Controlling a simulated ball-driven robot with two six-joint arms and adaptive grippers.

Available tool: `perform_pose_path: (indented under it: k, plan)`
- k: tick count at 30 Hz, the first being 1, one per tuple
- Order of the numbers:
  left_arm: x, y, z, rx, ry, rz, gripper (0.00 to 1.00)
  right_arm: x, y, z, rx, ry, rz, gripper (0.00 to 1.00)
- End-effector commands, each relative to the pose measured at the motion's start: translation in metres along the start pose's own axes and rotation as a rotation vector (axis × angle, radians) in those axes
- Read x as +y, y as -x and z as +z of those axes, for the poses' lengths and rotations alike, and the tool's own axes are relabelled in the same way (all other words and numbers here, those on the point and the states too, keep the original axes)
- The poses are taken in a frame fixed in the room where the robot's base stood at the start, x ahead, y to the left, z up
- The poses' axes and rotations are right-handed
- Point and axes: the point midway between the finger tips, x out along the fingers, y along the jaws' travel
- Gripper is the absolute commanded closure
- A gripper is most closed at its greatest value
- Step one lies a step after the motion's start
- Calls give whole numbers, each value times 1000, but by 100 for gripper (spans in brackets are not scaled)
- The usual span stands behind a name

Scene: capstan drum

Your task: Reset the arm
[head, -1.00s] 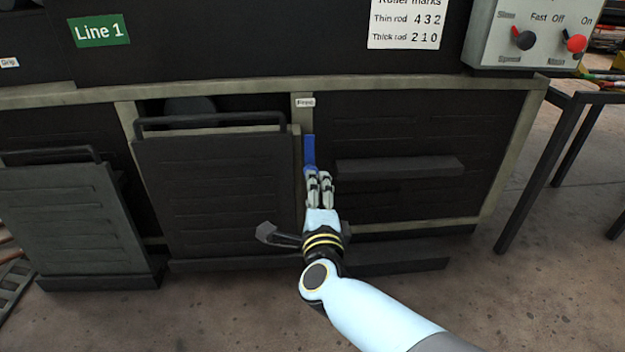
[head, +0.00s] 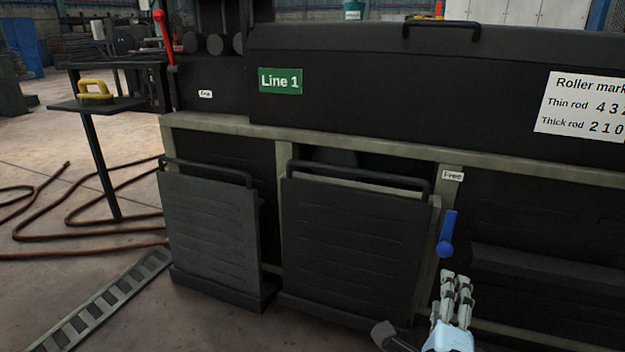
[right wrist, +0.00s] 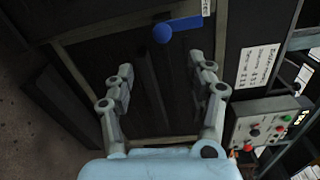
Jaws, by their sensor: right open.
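My right gripper (head: 456,282) is near the bottom right of the head view, in front of the machine's lower frame. In the right wrist view its two fingers (right wrist: 164,72) stand wide apart with nothing between them. My left gripper is not in view.
Two dark panels with handles (head: 213,230) (head: 352,245) lean at the machine's front, left of my gripper. A hose (head: 60,225) and a slotted metal strip (head: 105,300) lie on the floor.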

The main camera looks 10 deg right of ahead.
Motion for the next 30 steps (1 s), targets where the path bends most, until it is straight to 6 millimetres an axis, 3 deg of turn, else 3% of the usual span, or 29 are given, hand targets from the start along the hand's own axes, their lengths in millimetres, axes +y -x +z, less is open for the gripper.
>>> perform_pose_path:
  k: [4, 7, 12, 18, 22, 30]
  plan:
    - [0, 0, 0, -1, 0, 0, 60, 19, 30, -32, 2, 60, 51, 45]
    - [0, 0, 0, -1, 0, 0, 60, 11, 61, -54, -85, 191, 76, 45]
    - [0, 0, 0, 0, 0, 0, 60, 2, 121, -43, -466, 690, 187, 45]
    - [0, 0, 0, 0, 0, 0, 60, 4, 170, -44, -786, 1187, 265, 45]
    - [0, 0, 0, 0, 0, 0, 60, 4, 186, -52, -918, 1426, 295, 45]
    - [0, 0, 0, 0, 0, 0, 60, 1, 197, -73, -1106, 1821, 351, 45]
